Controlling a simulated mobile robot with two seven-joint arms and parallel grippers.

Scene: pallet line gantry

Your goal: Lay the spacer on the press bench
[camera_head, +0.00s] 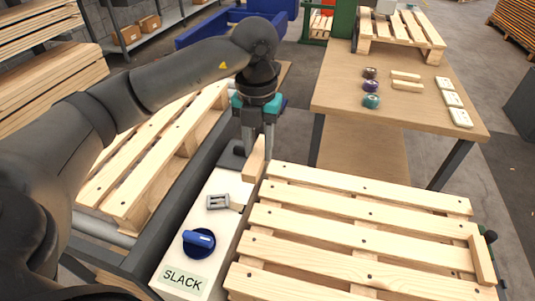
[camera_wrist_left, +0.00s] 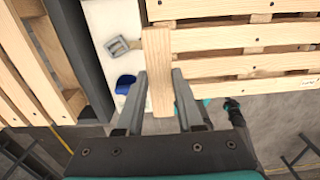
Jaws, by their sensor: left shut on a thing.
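My left gripper (camera_head: 257,147) points down and is shut on a short pale wooden spacer (camera_head: 254,162), held at the far left corner of a slatted pallet. In the left wrist view the spacer (camera_wrist_left: 157,62) stands between the two fingers, its far end over the pallet's edge; I cannot tell whether it touches anything. A wooden-topped bench (camera_head: 337,91), apparently the press bench, stands beyond at the right, apart from the gripper. Two similar wood strips (camera_head: 406,81) lie on it.
The slatted pallet (camera_head: 330,212) fills the front right. A white panel with a blue knob (camera_head: 199,242), a grey buckle (camera_head: 218,202) and a SLACK label is beside it.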

